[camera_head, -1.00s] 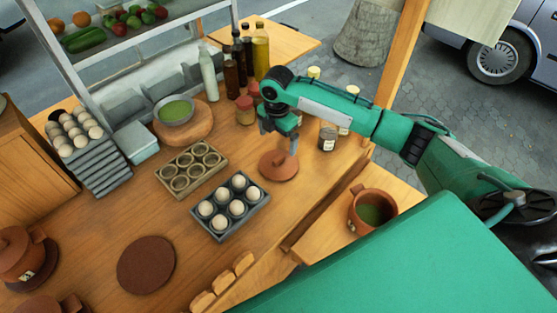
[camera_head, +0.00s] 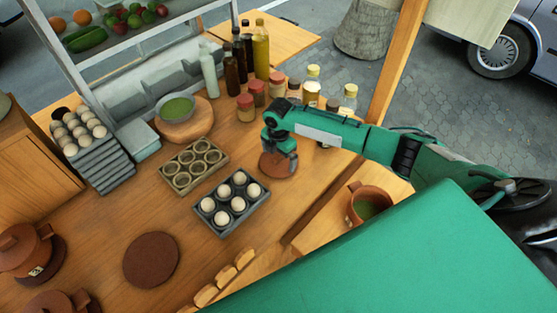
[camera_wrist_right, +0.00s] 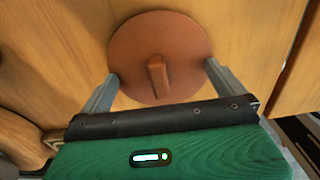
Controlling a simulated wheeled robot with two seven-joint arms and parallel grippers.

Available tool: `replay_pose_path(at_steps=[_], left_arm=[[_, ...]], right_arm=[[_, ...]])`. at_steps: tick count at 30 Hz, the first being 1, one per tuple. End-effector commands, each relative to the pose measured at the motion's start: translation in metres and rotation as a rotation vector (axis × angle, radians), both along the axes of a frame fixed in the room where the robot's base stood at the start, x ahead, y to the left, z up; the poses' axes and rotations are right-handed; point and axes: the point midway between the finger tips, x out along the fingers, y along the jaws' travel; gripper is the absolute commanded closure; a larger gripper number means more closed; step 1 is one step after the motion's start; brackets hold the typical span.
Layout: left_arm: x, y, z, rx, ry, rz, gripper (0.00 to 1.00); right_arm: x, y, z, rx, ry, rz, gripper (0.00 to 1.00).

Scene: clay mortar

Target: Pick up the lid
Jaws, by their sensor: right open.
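The lid is a round terracotta disc (camera_head: 277,166) with a bar handle, lying on the wooden counter right of the egg tray. In the right wrist view the lid (camera_wrist_right: 150,45) lies ahead of my right gripper, its handle (camera_wrist_right: 157,76) pointing toward the palm and between the fingers. My right gripper (camera_wrist_right: 160,78) is open, with one finger at either side of the lid's near part. In the head view my right gripper (camera_head: 282,156) is directly over the lid and hides part of it. I cannot tell whether the fingers touch the lid. My left gripper is not in view.
An egg tray (camera_head: 232,205) and an empty cup tray (camera_head: 194,166) stand left of the lid. Jars (camera_head: 245,107) and bottles (camera_head: 261,50) stand behind. A terracotta pot with green liquid (camera_head: 368,204) is at the right. A brown round mat (camera_head: 151,260) lies at front left.

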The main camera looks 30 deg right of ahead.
Motion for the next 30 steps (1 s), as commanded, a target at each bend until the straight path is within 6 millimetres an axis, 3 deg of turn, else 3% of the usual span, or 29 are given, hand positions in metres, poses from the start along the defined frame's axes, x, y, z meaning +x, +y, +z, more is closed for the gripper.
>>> replay_pose_path(at_steps=[2,16,30], left_arm=[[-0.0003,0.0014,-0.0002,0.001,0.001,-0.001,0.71],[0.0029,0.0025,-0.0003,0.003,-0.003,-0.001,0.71],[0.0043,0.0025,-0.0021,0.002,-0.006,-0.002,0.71]], right_arm=[[0.0,-0.0001,0.0001,0.0,0.0,0.0,0.06],[-0.0007,-0.0001,-0.0009,-0.001,0.002,0.0,0.98],[-0.0006,0.0,0.0051,-0.001,0.002,0.001,1.0]])
